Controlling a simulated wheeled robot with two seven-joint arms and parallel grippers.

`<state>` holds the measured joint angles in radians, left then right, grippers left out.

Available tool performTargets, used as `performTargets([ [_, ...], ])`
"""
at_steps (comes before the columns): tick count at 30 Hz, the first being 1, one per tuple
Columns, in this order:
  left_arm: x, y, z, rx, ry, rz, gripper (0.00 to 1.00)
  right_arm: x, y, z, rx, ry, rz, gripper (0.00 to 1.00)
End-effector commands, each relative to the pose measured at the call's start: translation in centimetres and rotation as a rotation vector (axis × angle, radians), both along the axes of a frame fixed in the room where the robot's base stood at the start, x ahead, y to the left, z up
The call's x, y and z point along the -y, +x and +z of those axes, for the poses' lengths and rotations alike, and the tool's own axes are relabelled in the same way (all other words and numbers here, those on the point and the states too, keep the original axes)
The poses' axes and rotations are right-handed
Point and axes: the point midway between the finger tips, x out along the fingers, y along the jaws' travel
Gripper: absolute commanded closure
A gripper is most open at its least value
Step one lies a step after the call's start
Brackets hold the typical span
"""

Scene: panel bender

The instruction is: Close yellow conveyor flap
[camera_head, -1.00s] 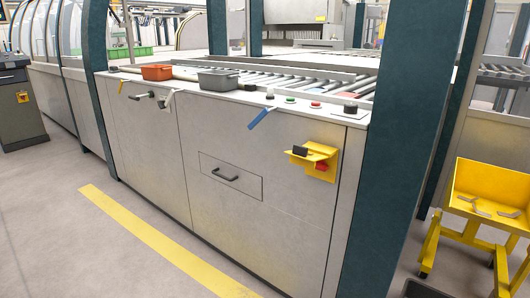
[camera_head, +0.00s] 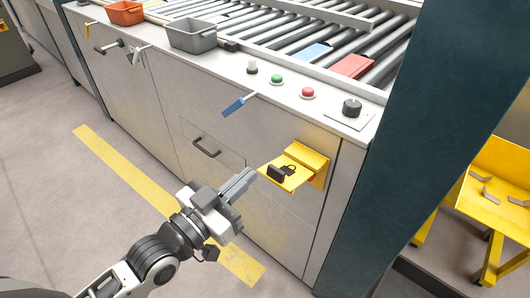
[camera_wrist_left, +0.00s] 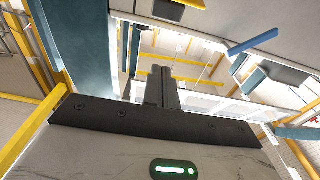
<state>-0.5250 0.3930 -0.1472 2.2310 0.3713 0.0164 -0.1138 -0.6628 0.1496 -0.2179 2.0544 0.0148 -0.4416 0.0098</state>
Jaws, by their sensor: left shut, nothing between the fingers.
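The yellow flap (camera_head: 283,174) sticks out, open, from its yellow housing (camera_head: 312,160) on the front of the grey conveyor cabinet. A dark handle and a small dark ring-shaped mark show on its upper face. My left gripper (camera_head: 244,180) is shut and empty, just left of the flap's outer edge, with a small gap showing in the picture. In the left wrist view its closed fingers (camera_wrist_left: 162,88) point away from the camera with nothing between them. I cannot surely pick out the flap in that view. My right gripper is not in view.
A blue lever (camera_head: 238,104) juts from the cabinet's top edge; a drawer handle (camera_head: 206,147) is below it. Green (camera_head: 277,79) and red (camera_head: 308,92) buttons and a black knob (camera_head: 351,107) are on top. A dark teal post (camera_head: 425,120) stands right of the flap.

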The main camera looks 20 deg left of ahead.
Motion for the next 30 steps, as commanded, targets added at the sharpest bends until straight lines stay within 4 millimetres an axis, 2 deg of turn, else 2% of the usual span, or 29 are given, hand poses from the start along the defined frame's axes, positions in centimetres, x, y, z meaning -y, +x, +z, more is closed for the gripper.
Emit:
performTargets([
  [14, 3.3, 8.9, 0.9, 0.002, -0.002, -0.001, 1.0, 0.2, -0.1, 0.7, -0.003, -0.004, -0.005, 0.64],
  [16, 3.1, 8.5, -0.8, -0.008, 0.002, -0.001, 1.0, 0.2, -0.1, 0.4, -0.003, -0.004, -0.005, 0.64],
  [21, 2.9, 7.9, -2.6, -0.003, 0.002, -0.001, 1.0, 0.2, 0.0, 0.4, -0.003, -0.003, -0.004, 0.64],
  [30, 2.8, 7.7, -3.3, -0.002, 0.002, -0.001, 1.0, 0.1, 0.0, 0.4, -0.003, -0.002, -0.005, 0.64],
])
